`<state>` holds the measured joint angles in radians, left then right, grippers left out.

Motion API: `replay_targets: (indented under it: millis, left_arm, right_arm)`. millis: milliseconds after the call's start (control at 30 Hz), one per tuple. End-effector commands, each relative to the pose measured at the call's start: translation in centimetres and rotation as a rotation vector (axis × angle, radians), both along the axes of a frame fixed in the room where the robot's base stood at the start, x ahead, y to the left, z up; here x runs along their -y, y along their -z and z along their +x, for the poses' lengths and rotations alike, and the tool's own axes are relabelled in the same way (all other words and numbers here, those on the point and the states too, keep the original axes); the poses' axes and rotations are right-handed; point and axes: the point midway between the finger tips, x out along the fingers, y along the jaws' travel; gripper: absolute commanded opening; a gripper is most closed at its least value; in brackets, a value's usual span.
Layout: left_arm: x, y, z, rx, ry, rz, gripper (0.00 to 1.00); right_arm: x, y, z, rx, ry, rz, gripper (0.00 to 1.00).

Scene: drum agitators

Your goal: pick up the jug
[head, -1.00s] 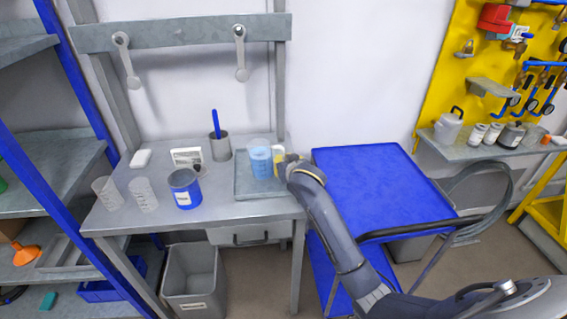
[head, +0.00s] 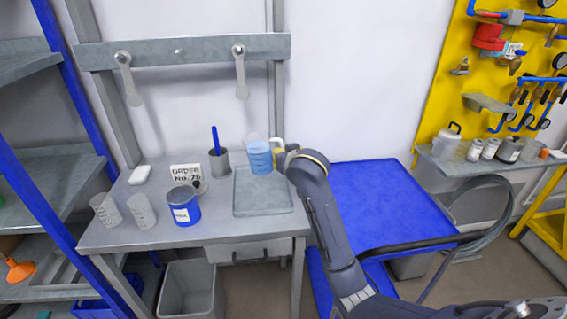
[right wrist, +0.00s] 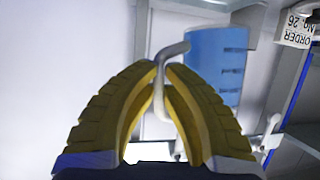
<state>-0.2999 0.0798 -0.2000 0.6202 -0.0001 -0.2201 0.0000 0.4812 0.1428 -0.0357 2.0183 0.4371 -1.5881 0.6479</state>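The jug (head: 259,158) is a clear measuring vessel with blue liquid and a pale handle. It is held above the grey tray (head: 263,191) on the bench, apart from it and roughly upright. My right gripper (head: 279,149) is at the jug's right side. In the right wrist view the yellow fingers of my right gripper (right wrist: 165,88) are closed around the jug's handle, with the blue jug (right wrist: 215,65) beyond them. My left gripper is not in view.
On the bench stand a blue tin (head: 185,207), two clear beakers (head: 106,209), an order card (head: 186,175) and a grey cup with a blue stick (head: 219,161). A blue cart (head: 385,200) stands to the right. Two levers hang from the rail above.

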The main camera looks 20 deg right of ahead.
Motion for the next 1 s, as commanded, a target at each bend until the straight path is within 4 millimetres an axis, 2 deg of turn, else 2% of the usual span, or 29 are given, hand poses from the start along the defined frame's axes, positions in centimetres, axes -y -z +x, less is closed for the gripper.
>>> replay_targets:
  millis: [100, 500, 1000]
  left_arm:
    - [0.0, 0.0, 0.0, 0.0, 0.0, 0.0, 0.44]
    - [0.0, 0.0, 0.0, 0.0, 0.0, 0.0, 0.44]
    - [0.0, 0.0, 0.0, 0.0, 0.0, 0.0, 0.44]
  right_arm:
    - [-0.1, -1.5, 0.0, 0.006, -0.002, 0.002, 0.0]
    - [-0.1, -5.2, 0.0, 0.005, -0.001, 0.002, 0.0]
    - [0.0, -8.4, 0.0, 0.005, -0.001, 0.002, 0.0]
